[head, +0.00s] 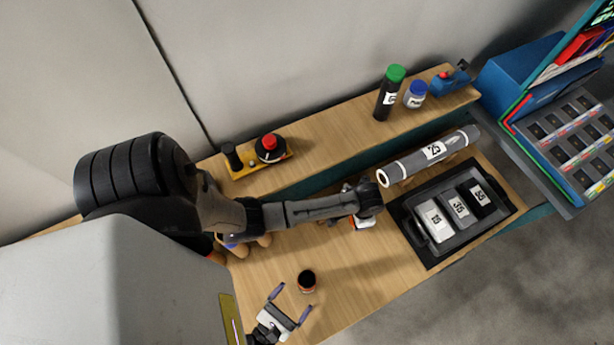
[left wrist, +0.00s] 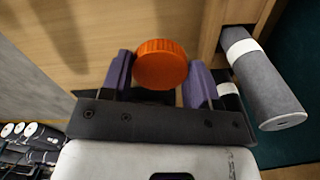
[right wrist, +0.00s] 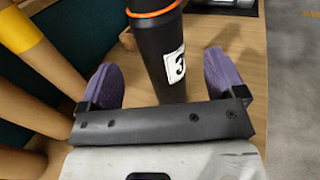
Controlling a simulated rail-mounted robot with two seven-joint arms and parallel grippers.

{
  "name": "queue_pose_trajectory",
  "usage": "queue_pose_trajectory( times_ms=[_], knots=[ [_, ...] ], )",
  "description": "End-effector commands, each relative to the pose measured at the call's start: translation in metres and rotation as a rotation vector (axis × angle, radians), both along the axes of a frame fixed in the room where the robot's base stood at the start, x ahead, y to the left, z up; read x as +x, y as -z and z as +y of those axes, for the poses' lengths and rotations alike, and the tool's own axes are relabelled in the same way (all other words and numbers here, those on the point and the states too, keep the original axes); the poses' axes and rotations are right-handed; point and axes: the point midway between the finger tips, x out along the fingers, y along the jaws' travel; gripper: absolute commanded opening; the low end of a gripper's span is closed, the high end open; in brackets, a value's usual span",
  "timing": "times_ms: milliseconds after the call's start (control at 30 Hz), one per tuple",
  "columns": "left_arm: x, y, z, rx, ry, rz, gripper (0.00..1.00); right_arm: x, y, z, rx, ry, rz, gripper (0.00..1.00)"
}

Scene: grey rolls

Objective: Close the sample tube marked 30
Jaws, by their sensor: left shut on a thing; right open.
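The dark sample tube (head: 306,281) stands on the table, its orange-brown rim seen from above. In the right wrist view the tube (right wrist: 166,60) has an orange ring and a white label beginning with 3; the rest of the number is turned out of sight. My right gripper (head: 290,303) is open, with its purple fingers apart just short of the tube. It also shows in the right wrist view (right wrist: 165,82), one finger to each side of the tube. My left gripper (left wrist: 158,75) is shut on an orange cap (left wrist: 161,63). In the head view my own arm partly hides it.
A black tray (head: 437,249) with labelled containers stands right of my left gripper. A grey roll (head: 405,168) lies behind it. The back shelf (head: 330,125) carries a green-capped bottle (head: 389,95) and a blue-capped jar (head: 415,96). The table around the tube is mostly clear.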

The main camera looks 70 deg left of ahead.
Motion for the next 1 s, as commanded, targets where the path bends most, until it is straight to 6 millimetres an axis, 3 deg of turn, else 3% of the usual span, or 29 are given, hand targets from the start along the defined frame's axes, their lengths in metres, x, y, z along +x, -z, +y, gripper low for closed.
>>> queue_pose_trajectory(
  times_ms=[500, 1000],
  knots=[
    [0.000, -0.003, 0.000, 0.000, 0.000, 0.000, 0.34, 0.047, 0.000, 0.031, 0.001, 0.000, -0.001, 0.89],
    [0.000, -0.003, 0.000, 0.000, 0.000, 0.000, 0.34, 0.052, 0.000, 0.035, 0.000, 0.000, 0.000, 0.88]
  ],
)
